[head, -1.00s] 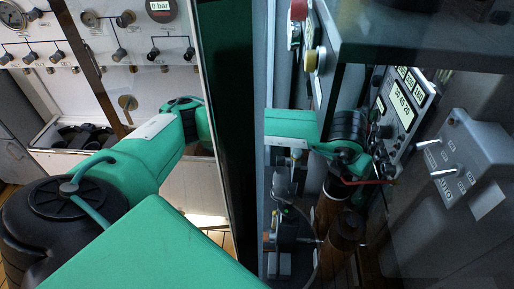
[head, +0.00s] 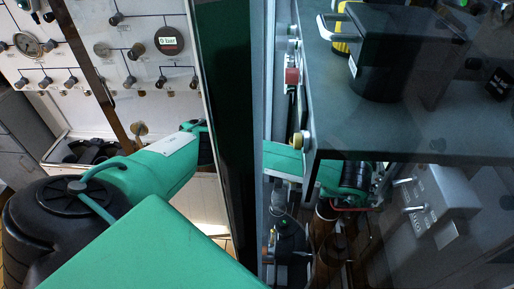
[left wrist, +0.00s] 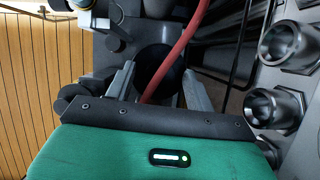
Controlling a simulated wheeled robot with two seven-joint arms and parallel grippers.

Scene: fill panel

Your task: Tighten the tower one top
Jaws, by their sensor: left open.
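My left arm comes in from the left in the head view and passes behind the dark post. Its gripper is not clearly visible there. In the left wrist view, my left gripper (left wrist: 158,80) is open, its two grey fingers apart. A dark round part (left wrist: 157,66) shows between and beyond the fingers; I cannot tell whether they touch it. A red hose (left wrist: 184,45) runs across this gap. In the head view, brown upright cylinders (head: 323,235), possibly the towers, stand below my wrist. Which one is tower one, and its top, cannot be made out. My right gripper is not in view.
The dark post (head: 226,130) stands close to my left arm. A grey shelf (head: 400,135) with a black box (head: 395,55) overhangs the arm's end. A grey switch box (head: 430,205) is at the right. Metal fittings (left wrist: 275,108) are close to the gripper's right.

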